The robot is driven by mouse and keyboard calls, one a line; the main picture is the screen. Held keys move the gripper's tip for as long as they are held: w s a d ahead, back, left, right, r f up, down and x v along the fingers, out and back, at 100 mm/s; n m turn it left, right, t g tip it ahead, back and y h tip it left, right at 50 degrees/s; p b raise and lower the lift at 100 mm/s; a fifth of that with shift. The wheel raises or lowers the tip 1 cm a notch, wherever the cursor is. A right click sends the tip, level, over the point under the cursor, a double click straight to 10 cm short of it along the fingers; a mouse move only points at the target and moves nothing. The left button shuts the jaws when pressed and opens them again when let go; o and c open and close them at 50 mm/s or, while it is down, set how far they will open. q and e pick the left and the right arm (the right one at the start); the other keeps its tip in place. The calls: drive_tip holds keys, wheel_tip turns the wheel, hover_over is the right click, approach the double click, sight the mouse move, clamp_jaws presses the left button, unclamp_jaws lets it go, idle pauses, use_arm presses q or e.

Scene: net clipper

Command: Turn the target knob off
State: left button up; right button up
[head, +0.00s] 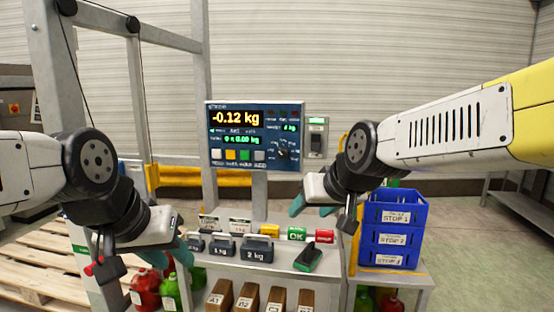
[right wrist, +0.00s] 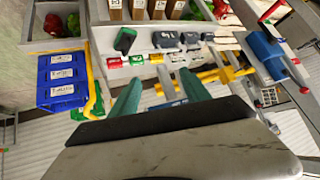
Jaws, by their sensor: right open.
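A dark rotary knob (head: 283,153) sits at the lower right of the blue scale panel (head: 216,148), with small markings around it. Its exact setting is too small to read. The panel display reads -0.12 kg. My right gripper (head: 322,209) is below and to the right of the knob, apart from the panel. In the right wrist view my right gripper (right wrist: 158,92) has its teal fingers spread with nothing between them. My left gripper (head: 172,252) hangs low at the left of the bench, away from the panel; its fingers are partly hidden by its own body.
A grey box with a switch (head: 317,138) stands right of the panel. Blue bins (head: 394,237) stand at the right. Space before the panel is clear.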

drive_tip(key=w+a+r+t, duration=0.1)
drive_tip(key=w+a+t, duration=0.15)
drive_tip(key=w, duration=0.85)
drive_tip(key=w+a+r+t, duration=0.1)
drive_tip(key=w+r+t, duration=0.15)
drive_tip(key=w, duration=0.75)
drive_tip(key=t+h, duration=0.2)
drive_tip(key=t, duration=0.2)
approach(282, 156)
drive_tip(key=w+t+h, duration=0.1)
drive_tip(key=w, duration=0.2)
drive_tip(key=w+t+h, duration=0.1)
drive_tip(key=w+h, duration=0.1)
drive_tip(key=w, duration=0.1)
drive_tip(key=w+f+m+t+h, duration=0.1)
drive_tip(key=w+t, duration=0.1)
drive_tip(key=shift+w+a+h, duration=0.25)
drive_tip(key=shift+w+h, duration=0.15)
drive_tip(key=shift+c, duration=0.2)
clamp_jaws()
